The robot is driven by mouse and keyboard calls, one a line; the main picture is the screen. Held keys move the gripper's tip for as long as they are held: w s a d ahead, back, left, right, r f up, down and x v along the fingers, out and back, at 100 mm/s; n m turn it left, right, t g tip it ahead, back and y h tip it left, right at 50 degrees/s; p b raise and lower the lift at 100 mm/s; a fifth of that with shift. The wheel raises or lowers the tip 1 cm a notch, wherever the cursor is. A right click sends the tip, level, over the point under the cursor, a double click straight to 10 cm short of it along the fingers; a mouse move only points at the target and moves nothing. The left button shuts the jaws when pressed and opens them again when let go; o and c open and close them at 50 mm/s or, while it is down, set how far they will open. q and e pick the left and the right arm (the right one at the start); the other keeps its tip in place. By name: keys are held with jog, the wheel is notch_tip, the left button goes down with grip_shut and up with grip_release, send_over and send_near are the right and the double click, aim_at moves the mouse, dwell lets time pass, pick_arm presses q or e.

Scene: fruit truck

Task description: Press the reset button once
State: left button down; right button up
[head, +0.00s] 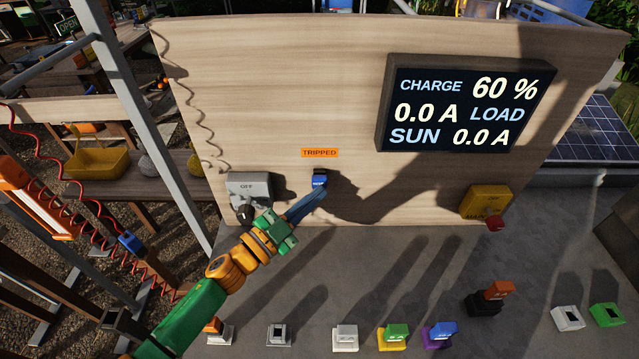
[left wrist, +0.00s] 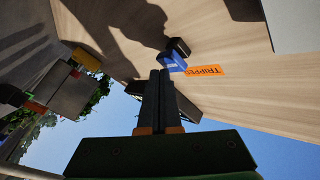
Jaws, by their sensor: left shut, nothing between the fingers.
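The reset button (head: 319,181) is a small blue block with a dark top, mounted on the upright wooden panel (head: 270,80) below an orange label (head: 319,153) reading TRIPPED. My left gripper (head: 321,192) is shut and empty, with its fingertips just below and in front of the button. In the left wrist view the shut fingers (left wrist: 160,73) point at the panel, close beside the blue button (left wrist: 172,62). I cannot tell whether they touch it. The label shows there too (left wrist: 205,71). My right gripper is not in view.
A grey OFF switch box (head: 250,188) is left of the button. A dark display (head: 465,105) reads charge 60 %, load 0.0 A, sun 0.0 A. A yellow box (head: 488,201) with a red knob is at the right. Several small coloured blocks stand along the grey counter's front.

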pick_arm(q)
jog(key=shift+w+b, duration=0.3)
jog(key=shift+w, duration=0.3)
dwell(0.7)
jog(key=shift+s, duration=0.15)
jog(key=shift+s+p, duration=0.55)
jog(key=shift+s, duration=0.35)
jog(key=s+p, duration=0.2)
jog(key=s, duration=0.3)
dwell(0.7)
